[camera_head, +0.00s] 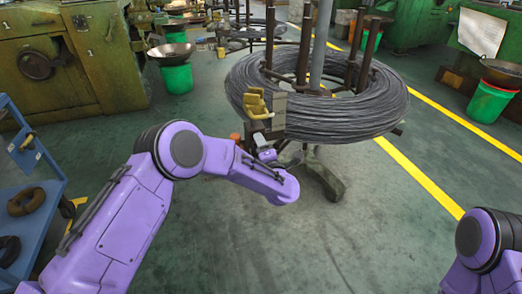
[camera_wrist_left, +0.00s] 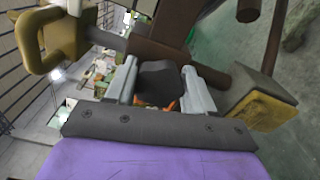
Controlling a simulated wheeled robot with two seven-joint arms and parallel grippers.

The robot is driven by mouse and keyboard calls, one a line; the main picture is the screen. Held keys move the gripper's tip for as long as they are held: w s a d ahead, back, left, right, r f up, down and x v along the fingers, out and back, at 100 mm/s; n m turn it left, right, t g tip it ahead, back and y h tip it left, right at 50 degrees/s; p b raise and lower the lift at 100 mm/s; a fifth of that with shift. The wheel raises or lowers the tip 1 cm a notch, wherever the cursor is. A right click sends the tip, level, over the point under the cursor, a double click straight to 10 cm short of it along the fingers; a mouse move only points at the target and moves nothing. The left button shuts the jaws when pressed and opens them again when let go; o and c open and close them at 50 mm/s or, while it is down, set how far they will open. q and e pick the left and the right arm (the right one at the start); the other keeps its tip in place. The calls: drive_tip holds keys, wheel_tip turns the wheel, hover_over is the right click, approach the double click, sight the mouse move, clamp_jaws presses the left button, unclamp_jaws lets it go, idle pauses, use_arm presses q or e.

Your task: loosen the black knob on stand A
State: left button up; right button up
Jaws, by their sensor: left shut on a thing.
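The stand (camera_head: 318,172) with legs and upright posts carries a large coil of grey wire (camera_head: 345,110). I see no label that names it stand A. My left arm reaches to the near side of this stand, below the coil. In the left wrist view, the black knob (camera_wrist_left: 160,80) sits between the two grey fingers of my left gripper (camera_wrist_left: 163,92), which is shut on it. A brown part of the stand lies right behind the knob. In the head view my left gripper (camera_head: 264,156) is small and partly hidden by my wrist. My right gripper is out of view.
A yellow clamp-like part (camera_head: 257,105) stands on the near side of the stand, close above my gripper. A blue cart (camera_head: 38,165) stands at the left. Green machines (camera_head: 75,70) and green buckets (camera_head: 177,79) stand behind. The floor at front centre is clear.

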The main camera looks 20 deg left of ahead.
use_arm(q)
drive_tip(key=shift+f+n+b, duration=0.1)
drive_tip(key=shift+n+b, duration=1)
drive_tip(key=shift+n, duration=1.1)
drive_tip(key=shift+s, duration=0.1)
drive_tip(key=o, duration=1)
drive_tip(key=shift+c, duration=0.2)
drive_tip(key=p+v, duration=0.1)
drive_tip(key=v, duration=0.9)
drive_tip(key=shift+s+d, duration=0.2)
